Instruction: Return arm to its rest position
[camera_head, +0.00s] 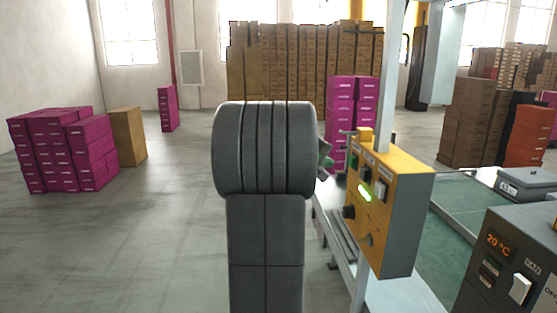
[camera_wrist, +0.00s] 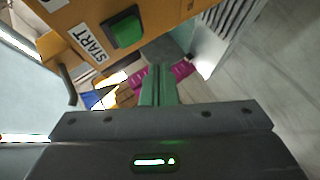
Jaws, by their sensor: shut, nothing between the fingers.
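My gripper (camera_wrist: 158,85) shows in the wrist view with its two green fingers together and nothing between them. In the camera_head view my dark grey arm stands upright in the middle, and it hides most of the gripper. The yellow control box (camera_head: 402,215) is just to the right of my arm in the camera_head view. In the wrist view the box (camera_wrist: 165,12) fills the top left, with a START label (camera_wrist: 88,43) and a green button (camera_wrist: 125,32). The fingers are apart from the button in that picture.
A conveyor with a green surface (camera_head: 470,225) runs at the right, beside a grey control panel (camera_head: 515,265) reading 20 °C. Magenta boxes (camera_head: 62,150) are stacked at the left, and brown cartons (camera_head: 290,65) at the back.

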